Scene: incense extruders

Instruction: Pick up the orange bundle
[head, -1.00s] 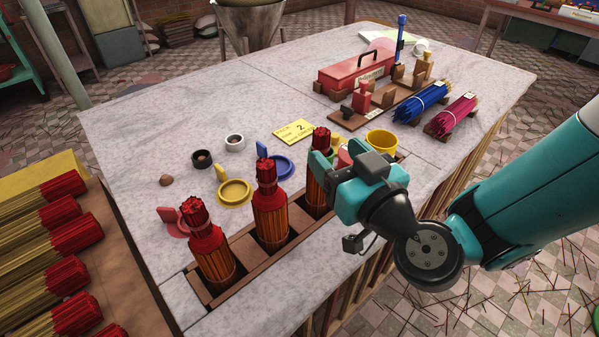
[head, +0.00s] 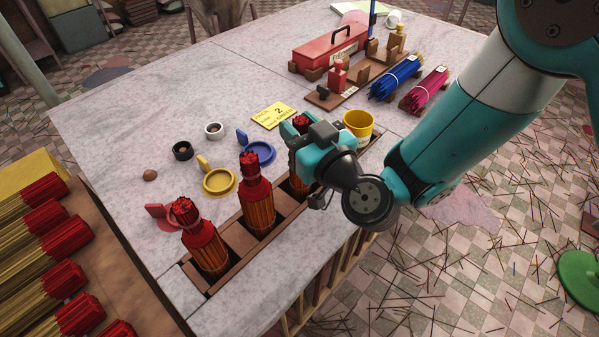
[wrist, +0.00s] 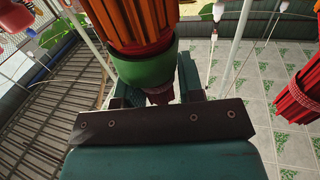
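Three upright bundles of orange sticks with red tops stand in a brown wooden rack (head: 232,232): one at the left (head: 203,245), one in the middle (head: 257,205) and one at the right (head: 299,187). My gripper (head: 303,158) is at the upper part of the right bundle and hides much of it. In the wrist view, an orange bundle (wrist: 138,22) with a green band fills the top middle, in front of the gripper's fingers (wrist: 155,88). Whether the fingers press on it is not clear. A red bundle (wrist: 300,95) shows at the right edge.
Yellow (head: 219,181) and blue (head: 257,152) dishes lie behind the rack. A yellow cup (head: 358,124) stands close to my gripper. Blue (head: 396,78) and pink (head: 425,90) bundles and a red toolbox (head: 330,50) are at the back right. A tray of bundles (head: 100,240) is at the left.

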